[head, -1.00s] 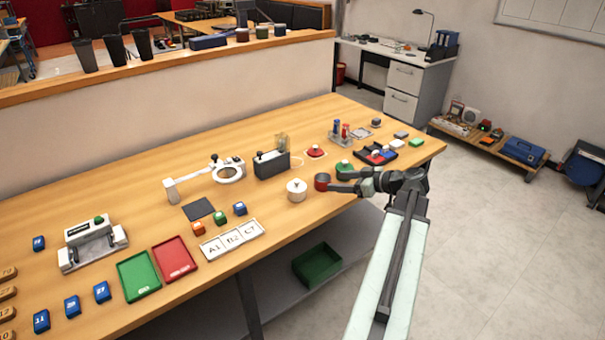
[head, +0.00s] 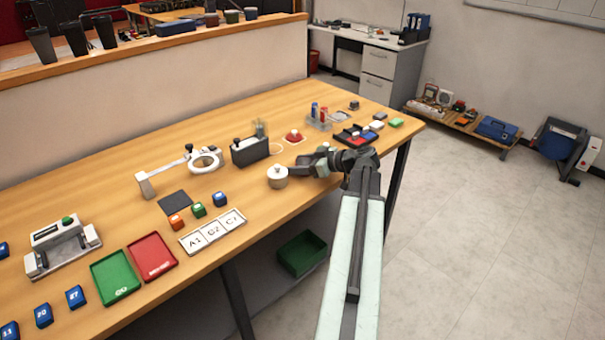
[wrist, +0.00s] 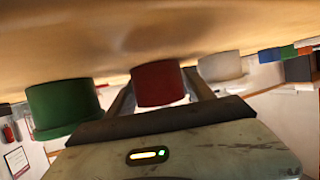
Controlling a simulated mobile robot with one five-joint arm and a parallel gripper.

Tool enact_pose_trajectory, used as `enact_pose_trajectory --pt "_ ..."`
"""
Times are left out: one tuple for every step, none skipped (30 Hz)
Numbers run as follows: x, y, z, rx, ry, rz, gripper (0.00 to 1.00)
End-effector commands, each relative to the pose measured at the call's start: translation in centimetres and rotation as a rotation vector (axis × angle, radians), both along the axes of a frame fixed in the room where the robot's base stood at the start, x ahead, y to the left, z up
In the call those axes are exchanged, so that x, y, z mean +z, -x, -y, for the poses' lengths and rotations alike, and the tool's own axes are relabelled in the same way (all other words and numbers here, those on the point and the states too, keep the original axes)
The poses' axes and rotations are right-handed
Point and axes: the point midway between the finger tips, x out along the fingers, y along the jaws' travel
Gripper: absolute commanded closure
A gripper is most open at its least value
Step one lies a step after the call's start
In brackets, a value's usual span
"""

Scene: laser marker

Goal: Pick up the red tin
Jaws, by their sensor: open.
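The red tin (wrist: 157,83) shows in the middle of the wrist view, where the table appears above it. My gripper (wrist: 158,85) is open, with one finger on each side of the tin; whether they touch it I cannot tell. In the head view my gripper (head: 300,168) is low at the table's front edge, just right of the white lidded tin (head: 277,178), and hides the red tin. In the wrist view a green tin (wrist: 62,107) stands left of the red one, and the white tin (wrist: 221,67) stands right of it.
The wooden table (head: 120,170) carries a ring-shaped stand (head: 205,160), a dark box (head: 250,150), a red lidded object (head: 293,136) and a black tray (head: 352,138). Green (head: 115,280) and red (head: 152,257) trays lie at the front left.

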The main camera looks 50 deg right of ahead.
Motion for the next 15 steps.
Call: enact_pose_trajectory --pt "-0.16 -0.23 -0.03 0.000 0.000 0.000 0.39" --pt "-0.10 -0.24 -0.04 -0.001 0.000 0.000 0.39" --pt "-0.03 -0.20 -0.03 -0.001 0.000 0.000 0.39" --pt "-0.01 -0.20 -0.04 -0.001 0.000 0.000 0.39" --pt "0.00 -0.19 -0.05 -0.001 0.000 0.000 0.39" --pt "0.00 -0.19 -0.05 -0.001 0.000 0.000 0.42" --pt "0.00 -0.19 -0.06 -0.001 0.000 0.000 0.50" --pt "0.00 -0.19 -0.06 -0.001 0.000 0.000 0.58" --pt "0.01 -0.20 -0.07 -0.001 0.000 0.000 0.70" --pt "0.01 -0.20 -0.07 -0.001 0.000 0.000 0.78" --pt "0.01 -0.20 -0.07 0.000 0.000 0.000 0.86" --pt "0.01 -0.20 -0.08 0.000 0.000 0.000 0.95" --pt "0.03 -0.20 -0.08 0.000 0.000 0.001 0.95" --pt "0.02 -0.21 -0.09 0.000 0.000 0.001 0.95" --pt "0.02 -0.21 -0.10 0.000 0.000 0.001 0.95"
